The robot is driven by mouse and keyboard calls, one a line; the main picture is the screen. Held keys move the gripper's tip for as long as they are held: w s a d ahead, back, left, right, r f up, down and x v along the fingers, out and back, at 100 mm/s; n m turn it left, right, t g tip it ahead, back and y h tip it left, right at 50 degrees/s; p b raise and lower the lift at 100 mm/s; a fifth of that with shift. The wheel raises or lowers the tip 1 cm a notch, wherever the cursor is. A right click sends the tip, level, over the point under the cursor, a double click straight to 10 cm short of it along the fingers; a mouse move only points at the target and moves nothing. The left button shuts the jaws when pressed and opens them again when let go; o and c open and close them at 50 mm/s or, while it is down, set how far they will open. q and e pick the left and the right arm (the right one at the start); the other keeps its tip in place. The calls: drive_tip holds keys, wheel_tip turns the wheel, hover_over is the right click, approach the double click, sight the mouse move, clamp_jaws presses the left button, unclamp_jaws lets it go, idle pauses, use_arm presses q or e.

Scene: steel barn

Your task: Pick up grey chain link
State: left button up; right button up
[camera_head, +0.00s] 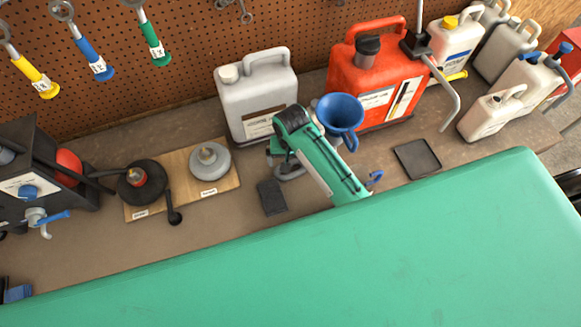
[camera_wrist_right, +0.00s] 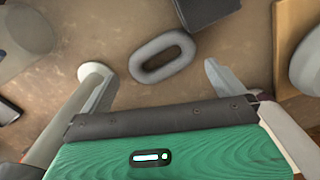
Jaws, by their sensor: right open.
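The grey chain link (camera_wrist_right: 141,62), an oval ring, lies flat on the bench in the right wrist view. It is ahead of my right gripper (camera_wrist_right: 152,70), roughly centred between the two spread fingers and apart from both. The gripper is open and empty. In the head view my right arm reaches over the bench beside the grey jug, and its gripper (camera_head: 277,153) is mostly hidden by the wrist. Part of the link (camera_head: 290,175) shows there below the gripper, partly covered by my arm. My left gripper is not in view.
A dark block (camera_head: 271,197) lies close to the link. A grey jug (camera_head: 258,97) stands behind, and a blue funnel (camera_head: 341,112) and red canister (camera_head: 375,75) stand right. A wooden board (camera_head: 226,183) with round fittings is left. A black tray (camera_head: 417,159) lies right.

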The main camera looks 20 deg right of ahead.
drive_tip(key=shift+f+p, duration=0.3)
drive_tip(key=shift+p, duration=0.05)
wheel_tip(320, 180, down, 3)
drive_tip(key=shift+w+p, duration=0.15)
drive_tip(key=shift+p, duration=0.55)
drive_tip(key=shift+f, duration=0.65)
drive_tip(key=shift+c, duration=0.4)
drive_tip(key=shift+w+r, duration=0.1)
drive_tip(key=c, duration=0.6)
